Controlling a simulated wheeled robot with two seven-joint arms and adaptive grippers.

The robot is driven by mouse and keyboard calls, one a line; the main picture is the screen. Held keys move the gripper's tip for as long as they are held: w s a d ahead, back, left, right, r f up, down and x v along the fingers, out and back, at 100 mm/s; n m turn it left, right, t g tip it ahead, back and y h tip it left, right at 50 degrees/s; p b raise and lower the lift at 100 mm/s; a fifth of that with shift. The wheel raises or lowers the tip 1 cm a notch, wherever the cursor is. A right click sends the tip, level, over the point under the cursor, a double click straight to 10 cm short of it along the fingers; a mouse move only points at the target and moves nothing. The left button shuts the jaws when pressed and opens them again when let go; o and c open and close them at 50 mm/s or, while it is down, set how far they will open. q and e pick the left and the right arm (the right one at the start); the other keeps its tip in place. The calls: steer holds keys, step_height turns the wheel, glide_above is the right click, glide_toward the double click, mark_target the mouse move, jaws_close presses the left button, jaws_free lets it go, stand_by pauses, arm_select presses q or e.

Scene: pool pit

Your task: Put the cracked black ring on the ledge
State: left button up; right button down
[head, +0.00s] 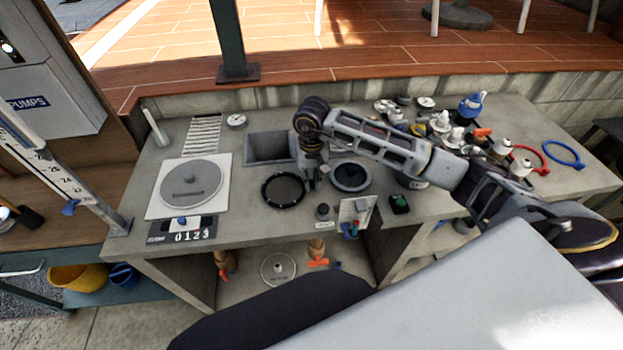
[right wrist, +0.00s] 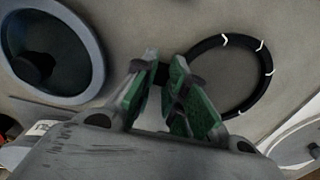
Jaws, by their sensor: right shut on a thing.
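The black ring (head: 265,196) is at the middle of the grey worktop, left of my right gripper (head: 311,181). Pale crack-like marks show on the ring in the right wrist view (right wrist: 268,72). My right gripper, with green finger pads, also shows there (right wrist: 165,85); it is shut at the ring's near edge, and the fingers hide the gripped part. I cannot tell whether the ring is touching the worktop or just above it. A concrete ledge (head: 290,95) runs along the back, below the tiled deck. My left gripper is not in view.
A grey round pan (head: 350,178) lies right of my gripper, and a square basin (head: 268,147) is behind the ring. A scale (head: 190,184) stands left. Bottles, a red ring (head: 530,160) and a blue ring (head: 564,154) crowd the right. A post (head: 229,45) rises behind.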

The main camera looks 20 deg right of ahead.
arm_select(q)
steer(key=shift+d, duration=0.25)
arm_select(e)
steer(key=shift+f, duration=0.2)
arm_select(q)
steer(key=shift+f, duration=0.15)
arm_select(e)
steer(key=shift+f, duration=0.1)
steer(key=c, duration=1.5)
jaws_free()
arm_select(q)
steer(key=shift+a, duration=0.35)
arm_select(e)
steer(key=shift+o, duration=0.2)
steer(key=shift+r, duration=0.7)
arm_select(q)
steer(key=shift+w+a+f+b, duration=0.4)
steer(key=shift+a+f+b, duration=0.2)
steer(key=shift+b, duration=0.2)
arm_select(e)
step_height(320, 180, up, 11)
